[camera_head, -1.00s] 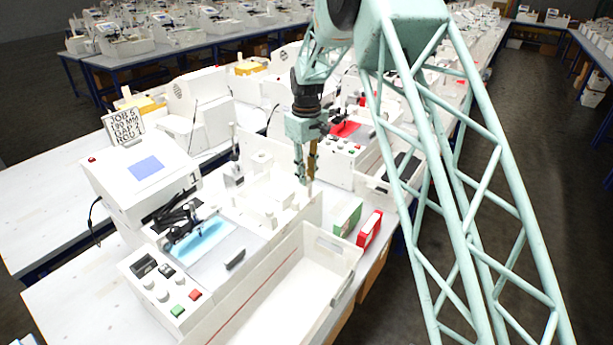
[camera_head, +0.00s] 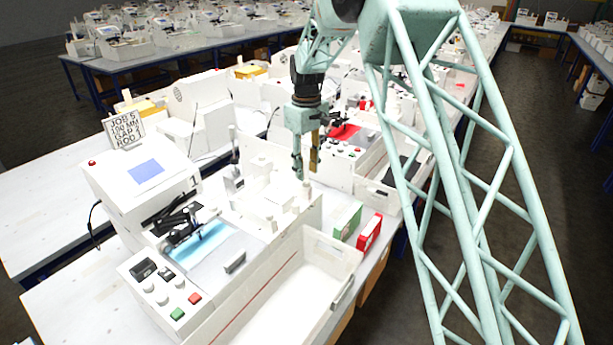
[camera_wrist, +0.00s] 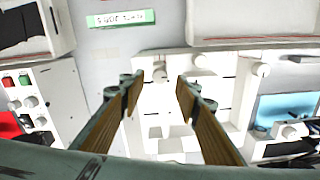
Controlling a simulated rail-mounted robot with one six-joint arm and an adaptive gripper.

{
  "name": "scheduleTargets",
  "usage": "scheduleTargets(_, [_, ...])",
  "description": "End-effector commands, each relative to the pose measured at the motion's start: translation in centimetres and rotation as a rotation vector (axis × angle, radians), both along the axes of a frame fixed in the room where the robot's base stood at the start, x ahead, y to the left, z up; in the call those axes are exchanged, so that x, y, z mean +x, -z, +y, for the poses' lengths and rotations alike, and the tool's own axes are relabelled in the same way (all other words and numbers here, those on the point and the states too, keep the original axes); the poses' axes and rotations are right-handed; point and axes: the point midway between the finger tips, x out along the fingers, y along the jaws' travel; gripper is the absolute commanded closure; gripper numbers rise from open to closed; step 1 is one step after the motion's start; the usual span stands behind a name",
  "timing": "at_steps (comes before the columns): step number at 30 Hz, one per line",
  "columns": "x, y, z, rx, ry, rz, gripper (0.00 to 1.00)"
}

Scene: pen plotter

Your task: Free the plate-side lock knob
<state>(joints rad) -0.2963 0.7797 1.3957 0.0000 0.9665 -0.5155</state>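The white pen plotter (camera_head: 262,245) has a raised white fixture (camera_head: 262,188) with several small white posts and knobs at its back right. A small white knob (camera_head: 306,190) stands close below my gripper (camera_head: 306,173). Which knob is the plate-side lock knob I cannot tell. My gripper (camera_wrist: 160,85) is open and empty, pointing down, with wood-coloured finger pads. No contact with a knob is visible.
A white open bin (camera_head: 345,262) stands along the plotter's front. The blue-tinted bed (camera_head: 205,243) with a black pen carriage (camera_head: 184,226) is to the left. Another station (camera_head: 352,143) stands behind my gripper.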

Motion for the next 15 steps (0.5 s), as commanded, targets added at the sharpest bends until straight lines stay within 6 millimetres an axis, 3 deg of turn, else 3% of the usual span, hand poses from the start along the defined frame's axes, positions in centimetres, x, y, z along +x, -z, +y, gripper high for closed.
scheduleTargets(9, [0.1,-4.8,0.0,0.001,0.0,-0.004,0.7])
scheduleTargets(15, [0.1,-6.8,0.0,0.001,0.0,-0.002,0.7])
